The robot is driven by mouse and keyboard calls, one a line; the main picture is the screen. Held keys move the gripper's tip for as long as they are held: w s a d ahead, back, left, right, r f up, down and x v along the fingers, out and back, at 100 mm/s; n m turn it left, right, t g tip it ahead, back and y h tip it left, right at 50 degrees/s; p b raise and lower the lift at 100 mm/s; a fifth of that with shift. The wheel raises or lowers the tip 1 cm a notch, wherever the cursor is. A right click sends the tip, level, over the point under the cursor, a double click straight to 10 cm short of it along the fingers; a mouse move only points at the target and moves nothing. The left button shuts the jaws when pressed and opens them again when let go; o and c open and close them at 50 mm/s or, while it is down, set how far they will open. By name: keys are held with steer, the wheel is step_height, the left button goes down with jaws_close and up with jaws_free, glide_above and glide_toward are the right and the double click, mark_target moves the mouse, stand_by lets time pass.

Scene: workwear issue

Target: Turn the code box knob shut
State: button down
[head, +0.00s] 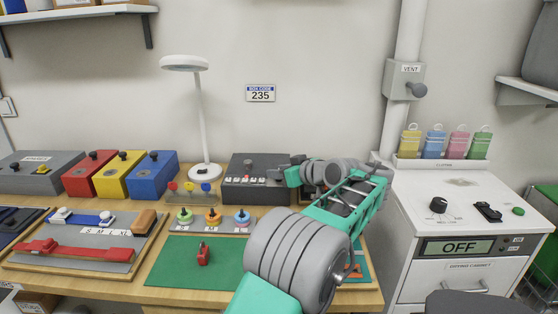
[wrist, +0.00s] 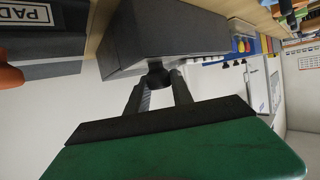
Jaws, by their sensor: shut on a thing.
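The code box (head: 238,192) is a dark grey box at the back of the workbench, with a row of small white-and-red code pieces along its front. Its black knob shows in the wrist view (wrist: 158,73), on the box face turned toward my gripper. My gripper (wrist: 160,84) is shut on this knob, with one finger on each side. In the head view my gripper (head: 284,172) is at the right end of the box, and my arm hides the knob there. I cannot tell how far the knob is turned.
A wall sign (head: 260,93) reads "BOX CODE 235". A white lamp (head: 205,171) stands left of the box. Red, yellow and blue boxes (head: 151,176) stand farther left. A green mat (head: 168,265) lies in front. A white cabinet (head: 413,250) showing "OFF" stands right.

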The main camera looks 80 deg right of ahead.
steer(key=shift+n+y+p, duration=0.3)
steer(key=shift+n+p, duration=0.1)
steer(key=shift+p, duration=0.05)
steer(key=c, duration=1.1)
jaws_free()
steer(key=shift+w, duration=0.1)
steer(key=v, duration=0.8)
steer(key=shift+f+p, duration=0.2)
steer(key=shift+p, duration=0.1)
